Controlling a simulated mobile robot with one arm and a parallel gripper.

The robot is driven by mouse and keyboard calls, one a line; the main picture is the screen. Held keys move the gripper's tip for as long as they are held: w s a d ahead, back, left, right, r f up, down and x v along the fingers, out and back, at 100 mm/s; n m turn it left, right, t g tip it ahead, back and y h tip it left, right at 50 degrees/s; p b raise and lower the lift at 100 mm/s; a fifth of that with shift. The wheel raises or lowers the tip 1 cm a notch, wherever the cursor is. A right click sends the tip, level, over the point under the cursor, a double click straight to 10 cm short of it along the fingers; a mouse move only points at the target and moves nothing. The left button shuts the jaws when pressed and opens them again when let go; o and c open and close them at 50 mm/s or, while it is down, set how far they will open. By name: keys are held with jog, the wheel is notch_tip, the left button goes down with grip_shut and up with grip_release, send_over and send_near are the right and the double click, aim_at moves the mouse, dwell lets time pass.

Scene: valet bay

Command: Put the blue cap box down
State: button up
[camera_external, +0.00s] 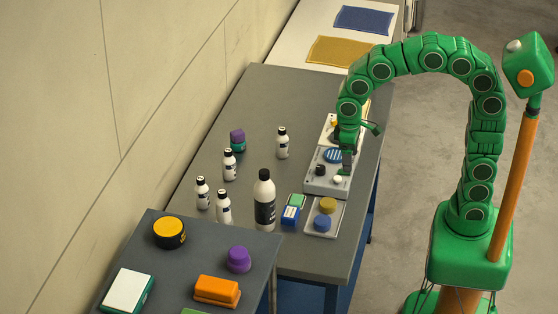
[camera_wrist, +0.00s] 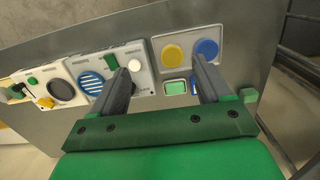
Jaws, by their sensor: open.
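A small blue box with a white label (camera_external: 290,216), which I take as the blue cap box, rests on the grey table (camera_external: 230,120). It stands beside a green-topped box (camera_external: 297,200), just left of a pale tray (camera_external: 310,230). In the wrist view the blue box (camera_wrist: 194,88) is mostly hidden behind a finger of my gripper (camera_wrist: 161,68); the green one (camera_wrist: 176,87) shows between the fingers. My gripper is open and empty. In the external view it is near the grey control panel (camera_external: 316,185), beyond the tray and apart from the blue box.
The tray holds a yellow disc (camera_external: 327,204) and a blue disc (camera_external: 322,221). A tall black-labelled bottle (camera_external: 265,205) stands left of the boxes, with several smaller bottles farther left. A nearer dark table (camera_external: 200,260) holds an orange box (camera_external: 216,291). The far middle of the grey table is clear.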

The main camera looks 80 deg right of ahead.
jog(key=s+d, duration=0.2)
jog(key=s, duration=1)
jog(key=s+d+g, duration=0.1)
jog(key=s+d, duration=0.2)
jog(key=s, duration=0.9)
jog(key=shift+s+d+f, duration=0.3)
jog(key=shift+s+f, duration=0.05)
